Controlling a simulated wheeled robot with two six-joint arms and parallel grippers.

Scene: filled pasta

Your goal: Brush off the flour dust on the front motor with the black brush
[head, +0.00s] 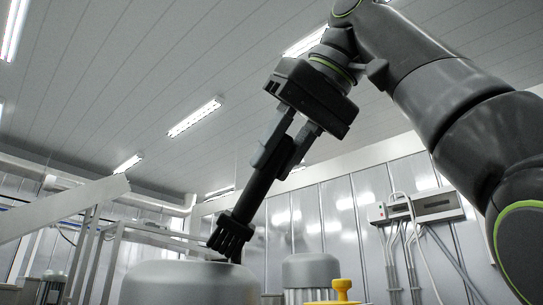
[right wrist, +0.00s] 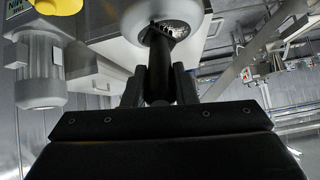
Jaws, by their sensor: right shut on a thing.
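The black brush (head: 246,212) has a dark handle and black bristles that point down. In the head view my right gripper (head: 278,150) is shut on its handle, and the brush is tilted. The bristles are at the top of the grey front motor (head: 185,285); I cannot tell for sure whether they touch it. In the right wrist view the brush (right wrist: 161,65) runs from my right gripper (right wrist: 160,92) toward the rounded grey motor top (right wrist: 140,15). Pale speckles show around the bristles there. My left gripper is not in view.
A second grey motor (head: 310,270) stands behind to the right, also in the right wrist view (right wrist: 40,75). A yellow knob (head: 342,288) is near the lower edge. A wall box (head: 425,206) with cables is at right. A metal frame (head: 110,240) stands at left.

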